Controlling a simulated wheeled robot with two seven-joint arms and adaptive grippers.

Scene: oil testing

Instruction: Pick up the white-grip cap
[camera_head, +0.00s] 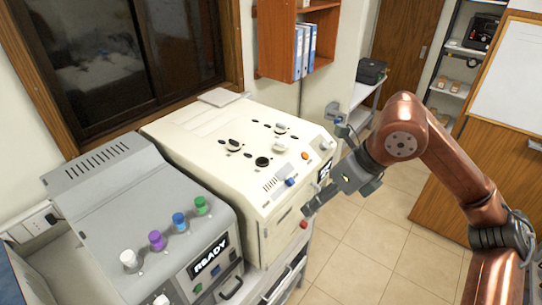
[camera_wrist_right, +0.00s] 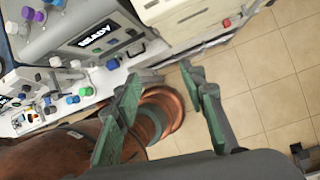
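A white cap (camera_head: 128,258) stands at the left end of a row on the grey machine (camera_head: 100,195), beside purple, blue and green caps. Pale knob-like pieces (camera_head: 281,147) also sit on the cream machine's top; I cannot tell for sure which piece is the white-grip cap. My right gripper (camera_head: 323,162) is at the cream machine's right front edge, apart from the white cap. In the right wrist view its fingers (camera_wrist_right: 163,76) are spread with nothing between them. My left gripper is not in view.
In the right wrist view, several small coloured caps (camera_wrist_right: 72,99) lie at the left. Tiled floor (camera_head: 365,245) is open at the right.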

